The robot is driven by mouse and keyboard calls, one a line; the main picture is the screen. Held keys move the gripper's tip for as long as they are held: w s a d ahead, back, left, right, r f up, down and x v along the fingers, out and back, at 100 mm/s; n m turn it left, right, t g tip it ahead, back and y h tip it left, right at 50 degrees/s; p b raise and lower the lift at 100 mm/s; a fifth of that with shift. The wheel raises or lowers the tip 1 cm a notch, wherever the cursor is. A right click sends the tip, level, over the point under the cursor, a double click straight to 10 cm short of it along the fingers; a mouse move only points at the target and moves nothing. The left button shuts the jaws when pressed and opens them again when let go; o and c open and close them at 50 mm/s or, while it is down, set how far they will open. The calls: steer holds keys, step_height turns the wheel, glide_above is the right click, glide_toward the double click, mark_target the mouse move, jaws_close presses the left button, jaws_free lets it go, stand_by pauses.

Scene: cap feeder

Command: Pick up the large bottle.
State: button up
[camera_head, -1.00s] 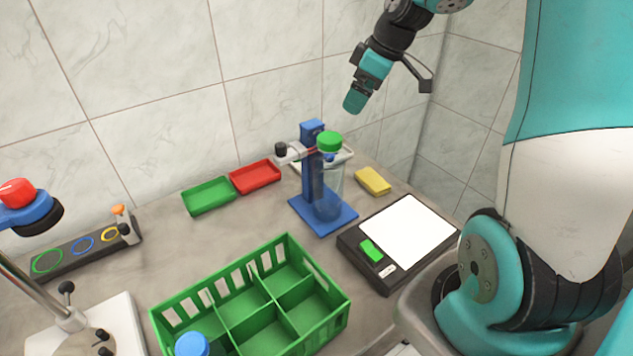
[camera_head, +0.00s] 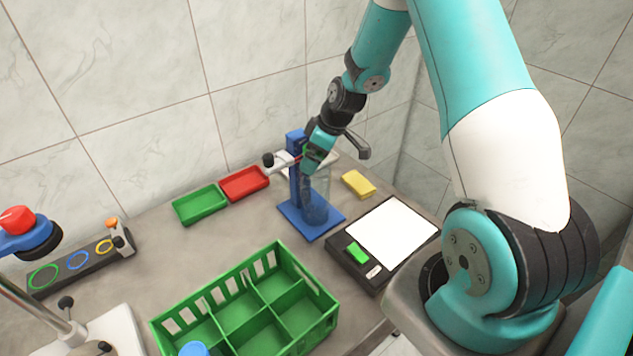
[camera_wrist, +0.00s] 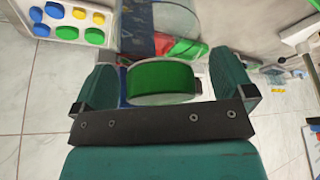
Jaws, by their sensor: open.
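The large bottle (camera_head: 317,201) is clear with a green cap and stands upright on the blue stand (camera_head: 331,224) in the head view. My gripper (camera_head: 317,160) is at the bottle's top and hides most of the cap there. In the wrist view the green cap (camera_wrist: 162,79) lies between the two open fingers of my gripper (camera_wrist: 165,82). The bottle's lower body is visible through the clear wall in the head view.
A clamp arm (camera_head: 280,160) reaches left from the stand's post. A green tray (camera_head: 200,204), a red tray (camera_head: 244,183), a yellow block (camera_head: 358,184) and a black-and-white scale (camera_head: 392,236) surround the stand. A green crate (camera_head: 328,308) with compartments stands in front.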

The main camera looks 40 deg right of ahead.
steer(key=shift+w+a+f, duration=0.15)
steer(key=shift+f, duration=0.4)
steer(key=c, duration=1.4)
steer(key=shift+r, duration=0.1)
steer(key=c, duration=0.4)
